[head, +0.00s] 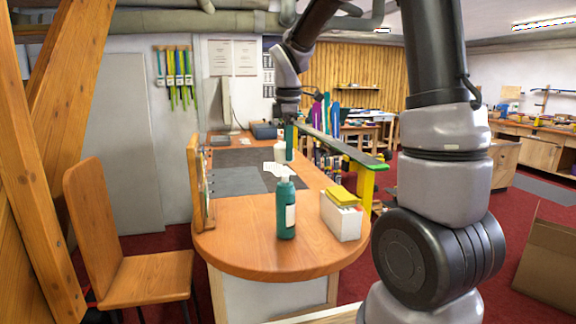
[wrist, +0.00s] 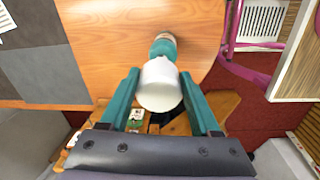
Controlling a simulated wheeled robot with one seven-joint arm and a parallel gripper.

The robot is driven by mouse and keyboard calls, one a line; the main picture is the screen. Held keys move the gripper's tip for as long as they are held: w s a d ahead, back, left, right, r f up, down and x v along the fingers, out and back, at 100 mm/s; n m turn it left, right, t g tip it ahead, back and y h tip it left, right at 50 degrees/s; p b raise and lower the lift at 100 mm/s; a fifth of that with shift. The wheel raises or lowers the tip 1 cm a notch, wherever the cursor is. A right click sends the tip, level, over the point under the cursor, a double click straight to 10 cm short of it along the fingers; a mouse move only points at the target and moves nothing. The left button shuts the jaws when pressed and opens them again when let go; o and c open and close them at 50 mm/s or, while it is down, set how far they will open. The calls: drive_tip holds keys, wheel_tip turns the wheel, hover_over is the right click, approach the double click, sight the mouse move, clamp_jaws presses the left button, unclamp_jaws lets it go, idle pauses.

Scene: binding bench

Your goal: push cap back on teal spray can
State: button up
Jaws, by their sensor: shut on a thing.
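The teal spray can (head: 287,212) stands upright on the rounded near end of the wooden bench, with a pale label on its side and a whitish top. My gripper (head: 287,155) has teal fingers and is above the can in the head view. It is shut on the white cap (head: 280,151), which is partly hidden by a finger. In the wrist view, the cap (wrist: 159,86) sits between the fingertips, and part of the can (wrist: 163,47) shows beyond it. The cap appears apart from the can in the head view; the exact offset is hard to tell.
A white box (head: 340,218) with a yellow block (head: 342,196) on top stands right of the can. A wooden upright panel (head: 199,185) stands at the bench's left edge. A grey mat (head: 235,181) and papers lie farther back. A wooden chair (head: 130,240) is at left.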

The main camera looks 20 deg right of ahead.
drive_tip(key=shift+d+r, duration=0.1)
drive_tip(key=shift+r, duration=0.85)
drive_tip(key=shift+w+d+r+g+y, duration=0.1)
drive_tip(key=shift+w+d+g+y, duration=0.15)
drive_tip(key=shift+y, duration=0.25)
drive_tip(key=shift+s, duration=0.1)
hover_over(290, 183)
drive_tip(key=shift+s+f, duration=0.1)
drive_tip(key=shift+f, duration=2.65)
drive_tip(key=shift+f, duration=2)
drive_tip(key=o, duration=1.5)
drive_tip(key=shift+o, duration=0.2)
drive_tip(key=shift+r, duration=0.1)
